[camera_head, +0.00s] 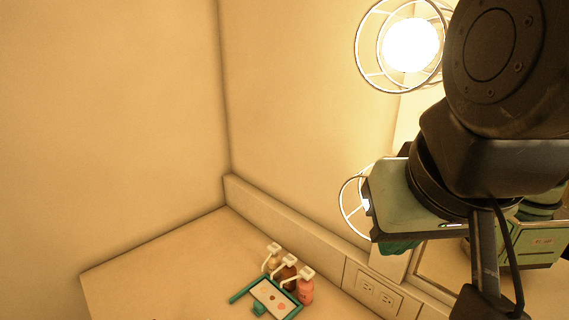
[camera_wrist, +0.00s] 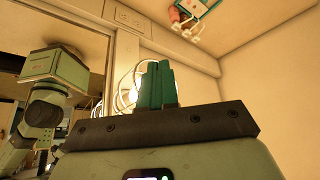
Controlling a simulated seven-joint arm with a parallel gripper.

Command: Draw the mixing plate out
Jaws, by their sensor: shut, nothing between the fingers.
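The mixing plate (camera_head: 268,296) is a pale plate with small coloured dabs, set in a teal frame (camera_head: 242,293) on the counter. A small teal knob or tab (camera_head: 258,309) shows at its near edge. In the wrist view, part of the teal frame and pale plate (camera_wrist: 194,8) shows at the top edge, cut off. My gripper (camera_head: 399,247) is high to the right of the plate, well apart from it, its fingers mostly hidden behind its body. In the wrist view the teal fingers of my gripper (camera_wrist: 159,75) are together and empty.
Three pump bottles, one salmon (camera_head: 305,291), one brown (camera_head: 288,274) and one tan (camera_head: 273,262), stand close behind the plate. A wall outlet (camera_head: 379,292), caged lamps (camera_head: 409,45) and a mirror (camera_head: 452,262) are on the right. The counter left of the plate (camera_head: 170,280) is clear.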

